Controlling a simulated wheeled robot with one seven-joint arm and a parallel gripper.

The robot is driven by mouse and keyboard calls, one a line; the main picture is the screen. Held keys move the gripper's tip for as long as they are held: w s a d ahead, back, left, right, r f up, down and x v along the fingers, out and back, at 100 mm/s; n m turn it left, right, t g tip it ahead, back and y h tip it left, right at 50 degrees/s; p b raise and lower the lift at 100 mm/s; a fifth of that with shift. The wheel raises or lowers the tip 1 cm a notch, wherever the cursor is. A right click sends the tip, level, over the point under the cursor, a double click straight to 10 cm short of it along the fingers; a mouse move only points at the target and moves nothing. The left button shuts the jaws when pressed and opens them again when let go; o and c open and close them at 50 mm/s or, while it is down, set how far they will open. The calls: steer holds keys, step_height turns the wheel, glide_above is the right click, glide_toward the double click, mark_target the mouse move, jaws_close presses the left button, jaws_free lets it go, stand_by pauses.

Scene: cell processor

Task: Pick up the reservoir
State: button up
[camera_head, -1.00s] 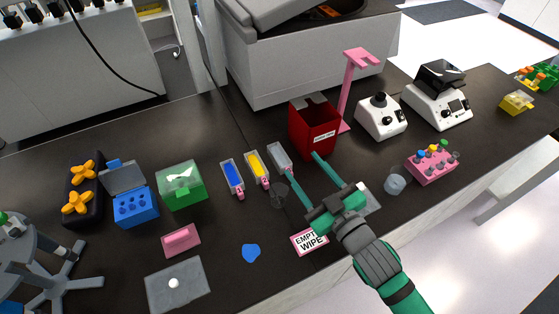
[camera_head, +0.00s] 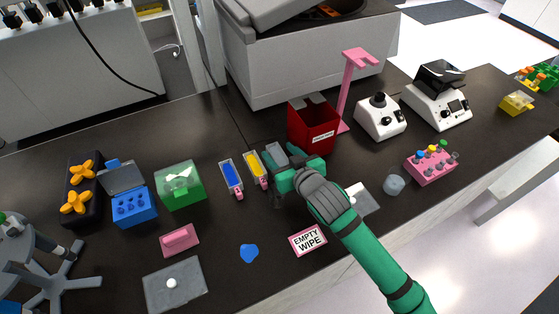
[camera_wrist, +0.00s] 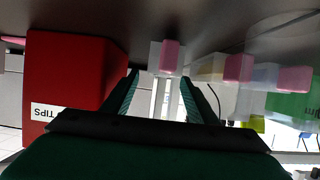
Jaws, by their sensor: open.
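A clear-grey reservoir (camera_head: 276,152) with a pink end lies at the right of a row of three narrow reservoirs. My gripper (camera_head: 280,173) is low over it and hides much of it in the head view. In the wrist view, the reservoir (camera_wrist: 168,62) shows between the two green fingers of my open gripper (camera_wrist: 161,82), with a finger on each side. I cannot tell whether the fingers touch it. The yellow reservoir (camera_head: 254,167) lies just left of my gripper, and the blue reservoir (camera_head: 231,178) lies beyond it.
A red tips box (camera_head: 313,126) stands close right of my gripper and at the left in the wrist view (camera_wrist: 70,75). A green box (camera_head: 181,186) stands left. The "EMPTY WIPE" card (camera_head: 307,240) lies in front.

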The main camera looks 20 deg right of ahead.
mark_target(272, 146)
steer(key=shift+x, duration=3.1)
steer(key=c, duration=1.1)
